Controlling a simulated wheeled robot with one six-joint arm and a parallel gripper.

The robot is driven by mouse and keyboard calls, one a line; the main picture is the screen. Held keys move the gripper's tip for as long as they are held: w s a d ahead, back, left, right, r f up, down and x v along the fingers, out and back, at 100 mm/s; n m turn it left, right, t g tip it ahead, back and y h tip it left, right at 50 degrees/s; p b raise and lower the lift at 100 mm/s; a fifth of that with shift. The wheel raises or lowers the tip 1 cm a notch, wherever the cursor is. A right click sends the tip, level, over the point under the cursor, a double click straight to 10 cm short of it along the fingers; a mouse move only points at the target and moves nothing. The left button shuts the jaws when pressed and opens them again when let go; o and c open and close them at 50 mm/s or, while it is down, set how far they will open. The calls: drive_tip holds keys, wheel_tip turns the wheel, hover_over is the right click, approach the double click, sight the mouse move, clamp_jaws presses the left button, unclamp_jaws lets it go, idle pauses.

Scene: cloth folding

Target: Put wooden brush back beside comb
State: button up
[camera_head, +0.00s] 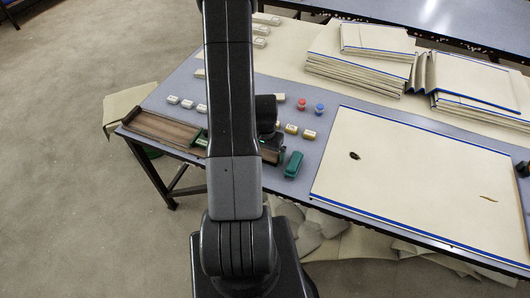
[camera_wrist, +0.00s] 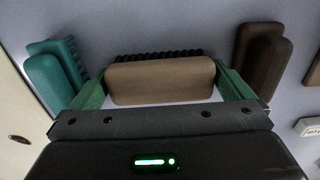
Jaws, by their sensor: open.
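A tan wooden brush (camera_wrist: 160,80) with black bristles lies on the grey table, seen in the wrist view. My gripper (camera_wrist: 161,87) is open, with its green fingers at the two ends of the brush; whether they touch it I cannot tell. In the head view, my arm and wrist hide most of the brush's place. A teal brush-like block (camera_wrist: 55,72) lies to the left of the gripper and shows in the head view (camera_head: 293,164). A dark brown block (camera_wrist: 260,60) lies to the right. I cannot make out a comb for sure.
A shallow wooden tray (camera_head: 150,125) sits at the table's left edge. Small white boxes (camera_head: 187,104), a red knob (camera_head: 301,104) and a blue knob (camera_head: 319,109) stand behind. A large cream cloth panel (camera_head: 410,175) lies to the right. Folded cloth stacks (camera_head: 360,75) lie at the back.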

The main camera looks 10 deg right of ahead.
sight(265, 152)
wheel_tip(265, 152, up, 12)
drive_tip(key=shift+b, duration=0.4)
